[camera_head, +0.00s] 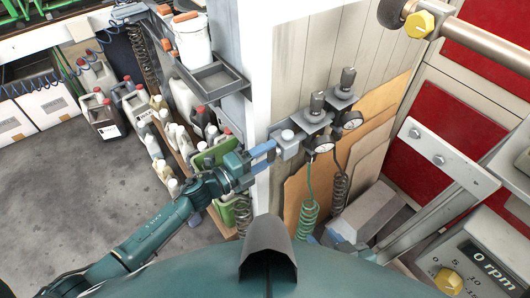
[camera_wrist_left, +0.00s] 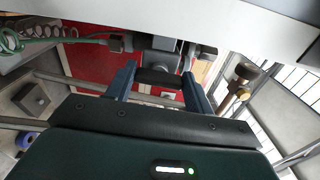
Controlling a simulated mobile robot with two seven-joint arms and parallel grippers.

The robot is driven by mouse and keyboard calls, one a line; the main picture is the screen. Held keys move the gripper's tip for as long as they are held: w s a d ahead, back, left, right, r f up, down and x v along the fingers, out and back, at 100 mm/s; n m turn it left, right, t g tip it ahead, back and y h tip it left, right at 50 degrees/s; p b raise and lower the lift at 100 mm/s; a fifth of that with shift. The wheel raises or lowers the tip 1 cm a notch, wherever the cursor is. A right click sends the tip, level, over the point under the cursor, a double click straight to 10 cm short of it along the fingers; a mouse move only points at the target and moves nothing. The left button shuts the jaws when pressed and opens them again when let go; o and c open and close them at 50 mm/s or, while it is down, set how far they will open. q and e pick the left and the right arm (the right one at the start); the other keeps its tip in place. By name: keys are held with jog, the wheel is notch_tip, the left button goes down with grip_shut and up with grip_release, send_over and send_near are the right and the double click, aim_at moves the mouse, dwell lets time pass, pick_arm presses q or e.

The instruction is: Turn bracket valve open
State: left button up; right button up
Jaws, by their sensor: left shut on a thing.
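The bracket valve (camera_head: 288,149) is a small grey block with a pale round knob on top. It is fixed beside the white post, at the left end of a row of air fittings. My left gripper (camera_head: 266,158) reaches it from the left, with blue fingers at its near side. In the left wrist view the fingers (camera_wrist_left: 160,84) stand on either side of the dark part of the valve (camera_wrist_left: 160,62) and are shut on it. The exact contact and the handle's angle are partly hidden. My right gripper is not in view.
A green coiled hose (camera_head: 309,217) hangs below. The white post (camera_head: 256,70) stands close to my left gripper. Bottles and canisters (camera_head: 105,117) crowd the left; grey floor (camera_head: 60,190) is clear.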

pick_arm(q)
jog(key=shift+n, duration=0.4)
jog(key=o, duration=1)
jog(key=v, duration=1.3)
jog(key=shift+s+a+b, duration=0.1)
jog(key=shift+b, duration=0.25)
